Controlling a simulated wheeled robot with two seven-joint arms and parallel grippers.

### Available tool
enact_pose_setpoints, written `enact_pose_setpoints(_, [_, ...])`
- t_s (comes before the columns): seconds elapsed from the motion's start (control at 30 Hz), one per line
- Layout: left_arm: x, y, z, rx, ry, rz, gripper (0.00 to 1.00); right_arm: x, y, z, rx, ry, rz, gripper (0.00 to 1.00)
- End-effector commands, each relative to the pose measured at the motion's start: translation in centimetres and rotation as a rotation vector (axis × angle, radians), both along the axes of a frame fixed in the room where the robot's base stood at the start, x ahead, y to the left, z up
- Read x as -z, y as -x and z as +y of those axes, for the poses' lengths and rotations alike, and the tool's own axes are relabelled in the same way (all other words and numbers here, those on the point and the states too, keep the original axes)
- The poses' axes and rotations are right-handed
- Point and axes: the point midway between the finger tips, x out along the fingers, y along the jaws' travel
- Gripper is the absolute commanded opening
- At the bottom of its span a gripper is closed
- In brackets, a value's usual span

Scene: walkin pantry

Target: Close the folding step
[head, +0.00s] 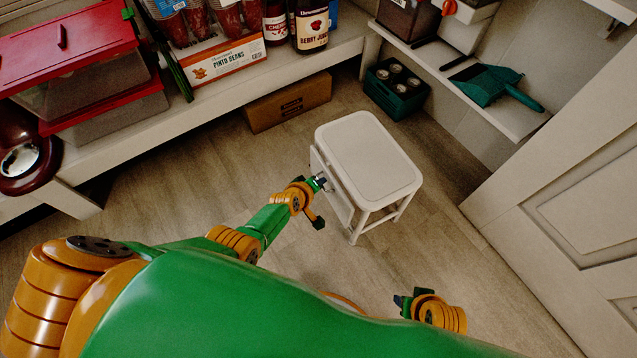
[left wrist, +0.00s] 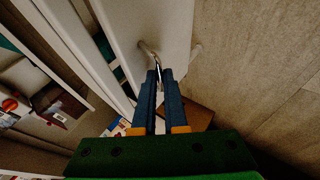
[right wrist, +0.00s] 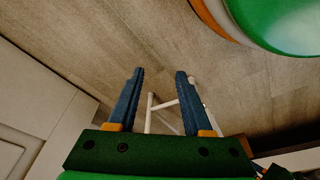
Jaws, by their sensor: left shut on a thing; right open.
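The folding step (head: 368,155) is a white stool with a rounded top, standing on the floor in the middle of the head view. A white panel (head: 331,186) with a metal handle is on its left side, close against the frame. My left gripper (head: 321,181) is at this panel. In the left wrist view its fingers (left wrist: 160,76) are shut on the curved metal handle (left wrist: 148,52). My right gripper (head: 402,300) is low at the right of the head view, apart from the step. In the right wrist view it is open and empty (right wrist: 160,75), with white step legs (right wrist: 165,105) beyond.
A cardboard box (head: 288,103) lies on the floor under the left shelf. A green crate (head: 396,88) with cans stands behind the step. A white panelled door (head: 570,200) is at the right. Floor in front of the step is clear.

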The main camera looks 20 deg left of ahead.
Motion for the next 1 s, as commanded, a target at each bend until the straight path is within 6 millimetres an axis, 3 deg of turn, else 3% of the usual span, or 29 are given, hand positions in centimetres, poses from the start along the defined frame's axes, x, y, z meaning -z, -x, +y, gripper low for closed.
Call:
enact_pose_setpoints(0.27, [-0.1,-0.1,-0.3,0.004,0.004,-0.003,0.00,0.0,0.0,0.0,0.000,0.000,0.000,0.50])
enact_pose_setpoints(0.3, [-0.1,-0.1,-0.3,0.004,0.004,-0.003,0.20,0.0,0.0,0.0,0.000,0.000,0.000,0.50])
enact_pose_setpoints(0.33, [-0.1,-0.1,-0.3,0.003,0.004,-0.002,0.22,0.0,0.0,0.0,0.000,0.000,0.000,0.50])
enact_pose_setpoints(0.6, [-0.2,0.0,-0.3,0.003,0.004,-0.002,0.22,-0.1,-0.1,0.0,0.000,-0.001,-0.004,0.50])
enact_pose_setpoints(1.0, [-2.6,1.8,0.1,0.003,0.003,-0.004,0.22,3.9,3.4,-0.9,-0.006,0.016,0.041,0.50])
